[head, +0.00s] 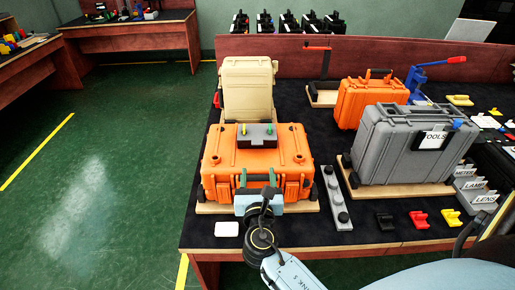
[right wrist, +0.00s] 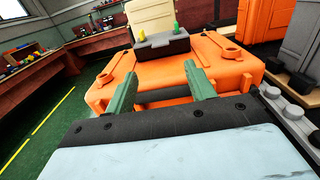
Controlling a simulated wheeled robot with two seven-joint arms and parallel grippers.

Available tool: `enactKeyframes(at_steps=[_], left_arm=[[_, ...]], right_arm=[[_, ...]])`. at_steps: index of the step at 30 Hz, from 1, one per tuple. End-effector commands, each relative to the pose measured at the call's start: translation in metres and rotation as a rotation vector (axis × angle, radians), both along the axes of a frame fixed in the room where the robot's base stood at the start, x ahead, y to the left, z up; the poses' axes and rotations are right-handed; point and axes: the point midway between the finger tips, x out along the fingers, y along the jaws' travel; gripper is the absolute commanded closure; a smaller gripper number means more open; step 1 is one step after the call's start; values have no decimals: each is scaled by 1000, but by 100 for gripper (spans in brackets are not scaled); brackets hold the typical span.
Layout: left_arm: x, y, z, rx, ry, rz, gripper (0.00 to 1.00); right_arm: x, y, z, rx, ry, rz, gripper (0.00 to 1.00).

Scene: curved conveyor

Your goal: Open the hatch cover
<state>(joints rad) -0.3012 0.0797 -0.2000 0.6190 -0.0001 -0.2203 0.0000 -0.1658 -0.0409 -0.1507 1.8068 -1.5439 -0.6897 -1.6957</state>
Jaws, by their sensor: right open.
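An orange case (head: 222,158) lies flat on a light board near the table's front left. A dark grey block (head: 257,136) with a green and a yellow knob sits on its top. No part is clearly marked as a hatch cover. My right gripper (head: 258,176) is at the case's front side, its green fingers apart and pointing at it. In the right wrist view the open fingers (right wrist: 160,72) stand either side of a dark bar (right wrist: 165,94) at the front of the orange case (right wrist: 215,72); contact cannot be told. My left gripper is out of view.
A beige case (head: 248,90) stands behind. A grey TOOLS case (head: 385,150) and another orange case (head: 365,102) stand to the right. A grey strip with round knobs (head: 335,195) lies close by on the right. Green floor (head: 90,190) is clear on the left.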

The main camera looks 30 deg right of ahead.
Motion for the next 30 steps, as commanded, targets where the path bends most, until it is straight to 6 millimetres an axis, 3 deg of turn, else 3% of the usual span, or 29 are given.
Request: enactKeyframes(at_steps=[9,15,21,30], left_arm=[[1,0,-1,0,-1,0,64],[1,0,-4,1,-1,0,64],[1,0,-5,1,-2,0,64],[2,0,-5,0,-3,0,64]], right_arm=[[58,-36,1,1,-2,-2,45],[85,-52,0,3,-1,-2,45],[96,-59,0,4,0,-1,45],[97,-60,0,5,-1,-1,48]])
